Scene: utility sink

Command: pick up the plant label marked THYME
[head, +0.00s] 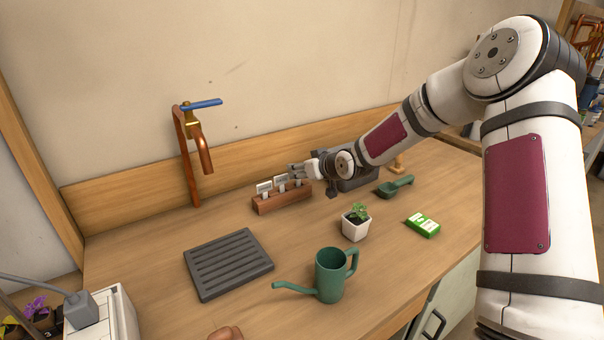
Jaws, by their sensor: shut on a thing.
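A reddish-brown wooden block (268,206) stands on the counter near the back wall, with upright white plant labels in it. One label (264,187) is at the left end and another label (281,182) is near the middle. The lettering is too small to read, so I cannot tell which is THYME. My gripper (299,170) reaches in from the right at the block's right end. It is shut on a plant label there, which its fingers mostly hide. I cannot tell if that label is clear of the block.
A copper tap (193,145) stands at the back left. A slatted grey tray (228,263), green watering can (330,275), potted plant (356,222), green-white packet (423,225) and green scoop (395,187) are on the counter.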

